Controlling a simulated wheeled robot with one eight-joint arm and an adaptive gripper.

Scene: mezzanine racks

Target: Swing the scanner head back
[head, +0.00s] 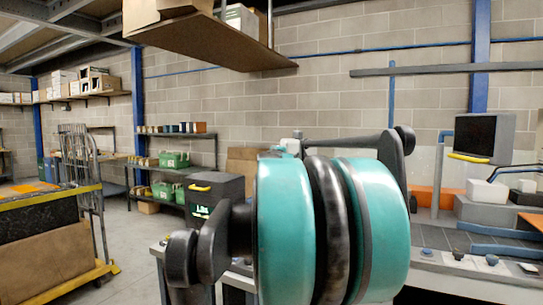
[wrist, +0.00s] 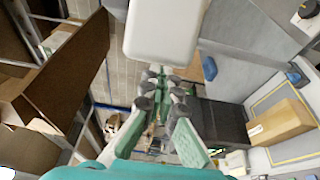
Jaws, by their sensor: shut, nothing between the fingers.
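A dark box-shaped head (head: 485,138) with a yellow handle along its lower edge is at the right in the head view, beside a grey post. It looks like the scanner head, but I cannot be sure. In the wrist view, my gripper (wrist: 161,78) has its green-padded fingers together, with nothing between them. A white rounded block (wrist: 165,30) is just past the fingertips at the top; I cannot tell what it is or whether the fingers touch it. In the head view my teal arm hides most of the gripper.
A black case (head: 226,187) with a yellow handle stands left of my arm. A cardboard box (wrist: 281,121) lies on a grey surface at the right in the wrist view. An overhead shelf (head: 205,42) hangs above. Floor at the left is partly clear beside a loaded cart (head: 60,205).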

